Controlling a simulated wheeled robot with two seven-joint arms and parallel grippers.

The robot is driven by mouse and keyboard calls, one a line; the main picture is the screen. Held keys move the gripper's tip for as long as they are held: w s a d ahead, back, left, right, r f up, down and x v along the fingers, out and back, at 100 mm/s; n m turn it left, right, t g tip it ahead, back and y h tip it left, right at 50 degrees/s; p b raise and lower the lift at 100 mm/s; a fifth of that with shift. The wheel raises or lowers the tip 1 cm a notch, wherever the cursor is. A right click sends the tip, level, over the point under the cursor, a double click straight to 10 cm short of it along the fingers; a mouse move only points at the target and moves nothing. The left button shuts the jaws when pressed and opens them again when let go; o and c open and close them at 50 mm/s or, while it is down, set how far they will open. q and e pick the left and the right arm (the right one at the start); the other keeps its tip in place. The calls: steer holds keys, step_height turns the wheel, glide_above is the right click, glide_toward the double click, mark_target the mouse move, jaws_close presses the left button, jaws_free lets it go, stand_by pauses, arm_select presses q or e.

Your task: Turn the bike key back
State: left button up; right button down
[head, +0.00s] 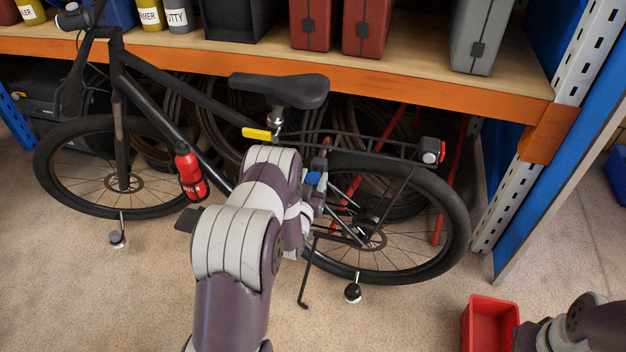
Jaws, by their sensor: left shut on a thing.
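A black bike (150,78) stands upright in front of the shelf, its saddle toward the middle and its rear wheel (461,225) at the right. My left gripper (318,176) is at the frame just ahead of the rear wheel, below the saddle, and is shut. A small blue piece (313,179), which looks like the bike key's head, shows at its fingertips. My own arm hides much of that spot, so the key's turn and the lock around it cannot be made out. Part of my right arm's end (530,335) shows at the bottom right; its fingers cannot be made out.
A red open bin (489,312) stands on the floor beside my right arm. The orange-edged shelf (440,83) with cases and bottles overhangs the bike. A red bottle (187,165) sits on the bike frame. Floor at the lower left is clear.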

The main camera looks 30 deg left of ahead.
arm_select(q)
steer(key=shift+m, duration=0.4)
steer(key=m, duration=0.3)
steer(key=shift+m, duration=0.4)
steer(key=m+b, duration=0.1)
steer(key=m, duration=0.3)
steer(key=shift+d+f+m, duration=0.1)
steer(key=shift+m, duration=0.2)
steer(key=m, duration=0.4)
steer(key=shift+f+m+b, duration=0.1)
steer(key=shift+m+b, duration=0.4)
steer(key=shift+m, duration=1.9)
steer(key=o, duration=1.1)
steer(key=shift+c, duration=0.2)
